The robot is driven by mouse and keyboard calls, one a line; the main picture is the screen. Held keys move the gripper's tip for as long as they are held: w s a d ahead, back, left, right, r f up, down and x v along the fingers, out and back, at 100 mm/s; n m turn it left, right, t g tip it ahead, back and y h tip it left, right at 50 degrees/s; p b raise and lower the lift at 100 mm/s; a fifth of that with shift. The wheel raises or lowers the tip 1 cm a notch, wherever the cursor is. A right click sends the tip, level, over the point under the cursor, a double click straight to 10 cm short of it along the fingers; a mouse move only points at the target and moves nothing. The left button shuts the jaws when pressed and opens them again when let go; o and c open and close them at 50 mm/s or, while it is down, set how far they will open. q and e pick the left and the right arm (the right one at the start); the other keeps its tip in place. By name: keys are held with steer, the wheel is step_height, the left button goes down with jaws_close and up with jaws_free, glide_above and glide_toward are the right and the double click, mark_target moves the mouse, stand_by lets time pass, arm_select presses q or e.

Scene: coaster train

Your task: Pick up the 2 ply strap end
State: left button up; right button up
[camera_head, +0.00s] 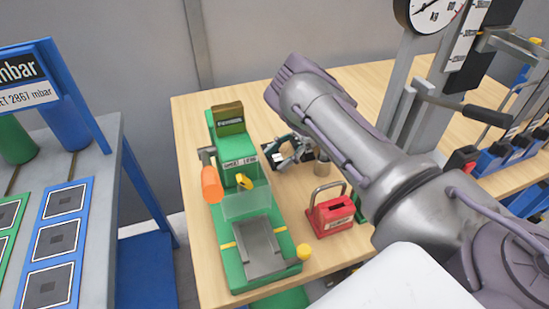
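I cannot make out the 2 ply strap end for certain. My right arm comes in from the right and hides part of the wooden table. My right gripper (286,156), dark and silver, is low over the table beside the green machine (227,150). Small pale and dark parts show at its fingers, too small to tell whether they are held or whether the fingers are open. A small brownish cylinder (322,164) stands just right of the gripper. My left gripper is not in view.
The green machine has an orange cylinder (211,185), a clear guard and a grey tray (260,248). A red block with a handle (331,213) stands to its right. A gauge stand (412,80) is at the back right. A blue-framed bench (100,170) stands left, across a gap.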

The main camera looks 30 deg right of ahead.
steer(key=shift+s, duration=0.1)
jaws_close()
